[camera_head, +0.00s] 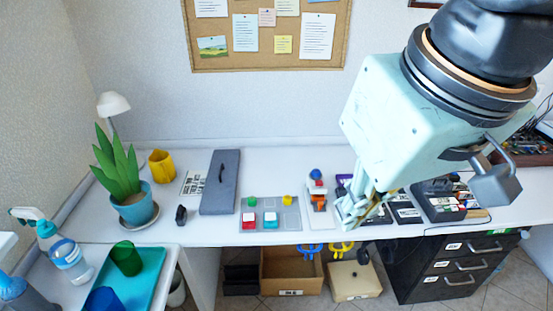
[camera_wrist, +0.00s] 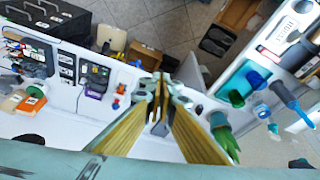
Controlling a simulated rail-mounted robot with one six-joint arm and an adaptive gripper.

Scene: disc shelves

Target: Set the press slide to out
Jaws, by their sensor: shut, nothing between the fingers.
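I cannot make out for certain which thing is the press slide. A small white and orange device with a blue knob (camera_head: 317,192) stands on the white table, right of a grey board (camera_head: 270,226). My gripper (camera_head: 352,216) is shut and empty, above the table to the right of that device in the head view. In the wrist view my yellow-lined fingers (camera_wrist: 160,98) meet over the table's edge area. A small red and blue piece (camera_wrist: 118,96) shows beside them there. My gripper and arm hide part of the table behind them.
The grey board carries several coloured blocks. A grey panel with a handle (camera_head: 220,183), a plant (camera_head: 123,180) and a yellow mug (camera_head: 161,164) stand to the left. Dark trays (camera_head: 440,200) lie to the right, above a black drawer cabinet (camera_head: 458,270).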

